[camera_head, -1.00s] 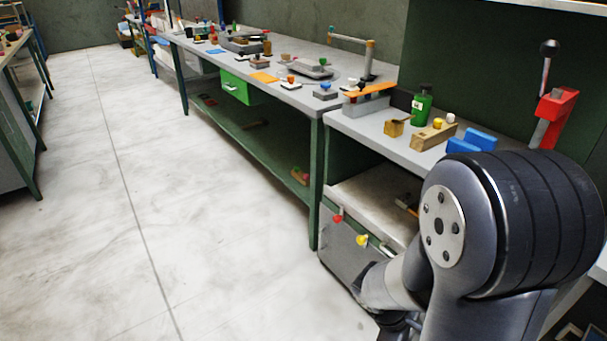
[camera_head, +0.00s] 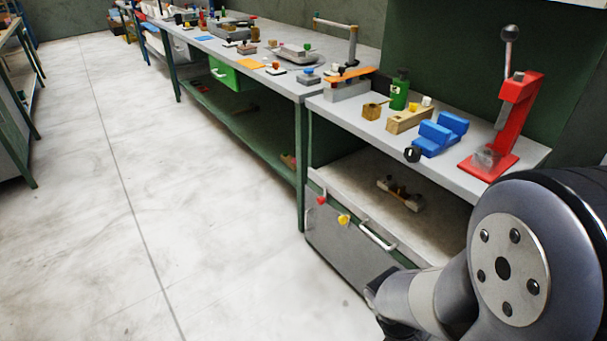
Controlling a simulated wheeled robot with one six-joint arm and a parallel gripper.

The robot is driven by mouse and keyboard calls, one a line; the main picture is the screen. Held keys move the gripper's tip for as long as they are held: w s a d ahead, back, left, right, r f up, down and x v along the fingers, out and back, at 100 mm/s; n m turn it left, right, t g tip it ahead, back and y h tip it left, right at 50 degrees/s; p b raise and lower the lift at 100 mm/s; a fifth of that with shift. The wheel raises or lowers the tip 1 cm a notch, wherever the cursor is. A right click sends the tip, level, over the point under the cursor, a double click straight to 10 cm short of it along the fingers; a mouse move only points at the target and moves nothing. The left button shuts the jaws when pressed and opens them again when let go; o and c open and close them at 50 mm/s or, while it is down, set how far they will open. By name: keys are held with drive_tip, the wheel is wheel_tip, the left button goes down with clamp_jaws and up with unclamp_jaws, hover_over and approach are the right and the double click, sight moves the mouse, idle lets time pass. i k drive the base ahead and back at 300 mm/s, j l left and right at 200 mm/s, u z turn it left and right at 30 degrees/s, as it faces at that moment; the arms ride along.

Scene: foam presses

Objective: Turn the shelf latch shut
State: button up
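On the shelf under the near bench lies a small wooden piece with dark fittings (camera_head: 400,194); it may be the shelf latch, but it is too small to tell its position. A red knob (camera_head: 321,199) and a yellow knob (camera_head: 343,219) sit on the grey front below the shelf, left of a pale bar handle (camera_head: 378,236). I cannot tell whether either knob belongs to a latch. My arm fills the lower right, its dark lower part near the grey front. My gripper's fingers do not show.
The near bench holds a red press (camera_head: 507,125), a blue vise-like block (camera_head: 438,134), a green bottle (camera_head: 399,91) and a wooden block (camera_head: 409,119). A longer bench with a green drawer (camera_head: 225,74) runs behind. The pale floor (camera_head: 210,220) at left is clear.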

sight(321, 200)
drive_tip(key=j, duration=0.25)
drive_tip(key=i+u, duration=0.3)
drive_tip(key=i, duration=0.25)
drive_tip(key=i+l+u, duration=0.25)
drive_tip(key=i, duration=0.25)
drive_tip(key=j, duration=0.1)
